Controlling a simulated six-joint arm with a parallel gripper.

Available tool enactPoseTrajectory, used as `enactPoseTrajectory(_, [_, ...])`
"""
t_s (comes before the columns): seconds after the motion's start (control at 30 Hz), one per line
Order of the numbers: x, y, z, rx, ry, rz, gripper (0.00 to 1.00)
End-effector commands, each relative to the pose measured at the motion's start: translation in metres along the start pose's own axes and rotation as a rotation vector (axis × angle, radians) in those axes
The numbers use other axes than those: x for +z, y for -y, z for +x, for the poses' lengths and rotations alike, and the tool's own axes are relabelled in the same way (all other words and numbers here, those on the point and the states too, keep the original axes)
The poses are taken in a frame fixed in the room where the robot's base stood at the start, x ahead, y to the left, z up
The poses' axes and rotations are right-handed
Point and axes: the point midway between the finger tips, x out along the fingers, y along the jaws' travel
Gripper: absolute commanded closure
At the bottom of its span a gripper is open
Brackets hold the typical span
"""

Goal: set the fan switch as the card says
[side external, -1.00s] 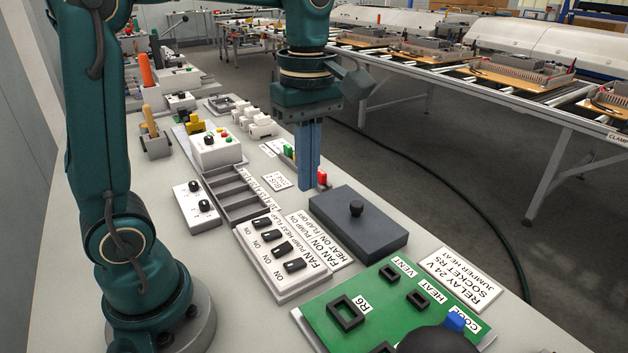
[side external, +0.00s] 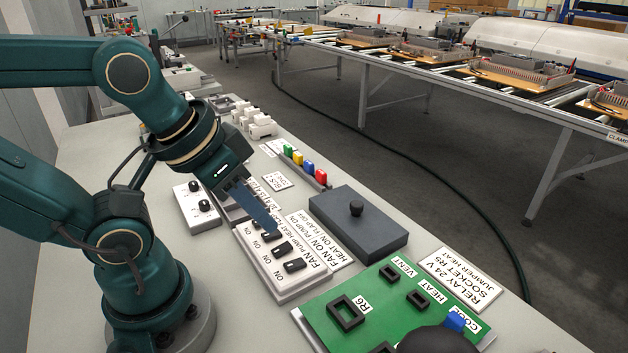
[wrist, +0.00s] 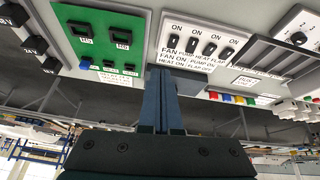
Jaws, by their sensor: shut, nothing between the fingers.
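The white switch panel (side external: 290,284) has a row of black rocker switches, each with an ON mark at one side. The fan switch (side external: 294,265) is at the end of the row nearest the side camera; it is leftmost in the wrist view (wrist: 173,42). Which way it is tipped is too small to tell. The card (side external: 335,240) beside the panel reads FAN ON, PUMP ON, HEAT ON, FLAP OFF. My gripper (side external: 277,229) is shut and empty, tilted over the panel's far half, hiding some switches. Contact cannot be told. In the wrist view its fingers (wrist: 158,72) point towards the card's left end.
A dark grey box (side external: 360,235) with a black knob stands right of the card. The green board (side external: 345,290) with sockets lies nearer the side camera. A white box with two knobs (side external: 196,212) is left of the panel. Coloured blocks (side external: 308,167) stand behind.

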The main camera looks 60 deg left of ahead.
Motion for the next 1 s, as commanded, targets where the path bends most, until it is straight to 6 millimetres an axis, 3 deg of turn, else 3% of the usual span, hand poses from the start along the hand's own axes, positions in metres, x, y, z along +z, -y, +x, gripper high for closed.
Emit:
enactPoseTrajectory(0.03, [-0.001,0.0,0.001,0.0,-0.007,0.044,0.96])
enactPoseTrajectory(0.1, [-0.004,0.0,0.0,0.001,-0.018,0.094,0.69])
enactPoseTrajectory(0.13, [-0.007,-0.001,-0.001,0.001,-0.027,0.109,0.62])
enactPoseTrajectory(0.37, [-0.031,0.001,0.009,-0.011,0.058,0.144,0.62])
enactPoseTrajectory(0.6, [-0.048,0.009,0.05,-0.023,0.252,0.141,0.62])
enactPoseTrajectory(0.8, [-0.044,0.017,0.084,-0.025,0.395,0.121,0.62])
enactPoseTrajectory(1.0, [-0.034,0.021,0.1,-0.025,0.471,0.104,0.62])
